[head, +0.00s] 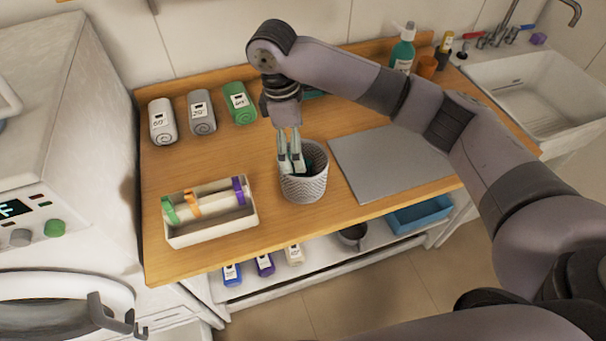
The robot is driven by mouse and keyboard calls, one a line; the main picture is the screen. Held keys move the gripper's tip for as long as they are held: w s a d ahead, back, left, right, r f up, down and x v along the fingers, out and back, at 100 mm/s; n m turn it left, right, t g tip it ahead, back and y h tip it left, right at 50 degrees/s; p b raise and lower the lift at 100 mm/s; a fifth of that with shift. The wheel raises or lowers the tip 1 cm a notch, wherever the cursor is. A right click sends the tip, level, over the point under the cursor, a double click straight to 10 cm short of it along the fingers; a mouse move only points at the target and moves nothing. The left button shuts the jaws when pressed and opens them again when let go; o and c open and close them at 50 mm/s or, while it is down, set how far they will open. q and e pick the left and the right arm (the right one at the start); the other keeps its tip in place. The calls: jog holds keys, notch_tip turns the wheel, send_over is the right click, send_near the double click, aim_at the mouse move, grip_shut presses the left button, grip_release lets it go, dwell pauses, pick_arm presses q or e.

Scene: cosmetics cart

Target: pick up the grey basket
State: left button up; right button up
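The grey basket (304,188) is a round woven pot standing upright on the wooden counter, between a white tray and a grey mat. My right gripper (291,165) points down at its back-left rim, with the two fingers close together. The fingertips overlap the rim and opening. I cannot tell whether they pinch the wall or only stand beside it. Something dark green shows inside the basket, partly hidden by the fingers. My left gripper is not in view.
Rolled towels (202,113) line the back left. A teal bottle (402,52) and sink (545,95) are at the back right.

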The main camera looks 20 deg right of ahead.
jog(key=f, duration=0.3)
jog(key=shift+w+d+p, duration=0.1)
jog(key=shift+d+p, duration=0.15)
jog(key=shift+p, duration=0.05)
jog(key=shift+f, duration=0.55)
jog(key=shift+d+f+p, duration=0.15)
jog(key=shift+f+p, duration=0.1)
jog(key=shift+p, duration=0.05)
jog(key=f, duration=0.1)
jog(key=f+p, duration=0.1)
jog(key=f, duration=0.1)
jog(key=shift+s+d+f, duration=0.3)
jog(key=shift+f+p, duration=0.3)
jog(key=shift+f, duration=0.2)
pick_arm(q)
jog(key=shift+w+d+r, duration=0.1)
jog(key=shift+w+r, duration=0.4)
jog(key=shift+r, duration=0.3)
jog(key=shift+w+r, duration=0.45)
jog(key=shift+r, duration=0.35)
pick_arm(e)
jog(key=shift+s, duration=0.1)
jog(key=c, duration=0.8)
